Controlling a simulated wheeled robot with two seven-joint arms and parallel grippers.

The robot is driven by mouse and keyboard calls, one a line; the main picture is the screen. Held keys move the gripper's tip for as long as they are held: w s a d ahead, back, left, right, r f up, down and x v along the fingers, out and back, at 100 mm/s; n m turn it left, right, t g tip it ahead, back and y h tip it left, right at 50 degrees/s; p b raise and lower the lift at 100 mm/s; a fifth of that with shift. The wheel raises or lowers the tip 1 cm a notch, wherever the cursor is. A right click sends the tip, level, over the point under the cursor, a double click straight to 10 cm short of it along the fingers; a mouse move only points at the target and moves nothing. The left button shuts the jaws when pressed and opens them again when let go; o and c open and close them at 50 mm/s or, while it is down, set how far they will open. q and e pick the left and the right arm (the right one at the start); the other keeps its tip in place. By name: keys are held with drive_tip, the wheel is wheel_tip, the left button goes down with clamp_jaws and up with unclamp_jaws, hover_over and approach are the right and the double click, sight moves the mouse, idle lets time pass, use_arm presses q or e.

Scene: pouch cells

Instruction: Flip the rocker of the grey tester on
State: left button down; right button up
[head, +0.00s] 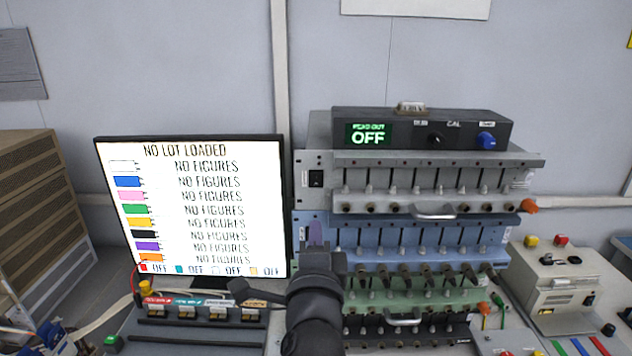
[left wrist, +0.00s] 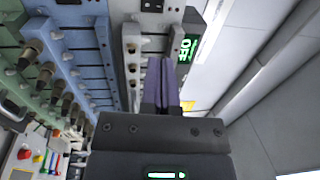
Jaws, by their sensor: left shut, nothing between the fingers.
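The grey tester (head: 440,183) is the top unit of the rack, under a black readout box (head: 470,133). Its black rocker (head: 316,179) sits at the left end of its face; its tilt is too small to read. In the left wrist view the rocker (left wrist: 152,5) shows at the top edge, beyond my fingertips. My left gripper (head: 316,236) is shut and empty, its purple fingers in front of the blue tester's left end, below the grey rocker in the head view. The fingers (left wrist: 163,78) also show in the left wrist view, apart from the rocker. My right gripper is not in view.
A blue tester (head: 410,238), a green one and a dark one stack below the grey tester. The readout display (head: 368,134) reads OFF. A monitor (head: 190,210) stands left of the rack, and a cream device (head: 560,285) stands to the right.

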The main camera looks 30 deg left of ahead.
sight(316, 175)
use_arm(q)
drive_tip(key=x, duration=1.3)
drive_tip(key=shift+w, duration=0.15)
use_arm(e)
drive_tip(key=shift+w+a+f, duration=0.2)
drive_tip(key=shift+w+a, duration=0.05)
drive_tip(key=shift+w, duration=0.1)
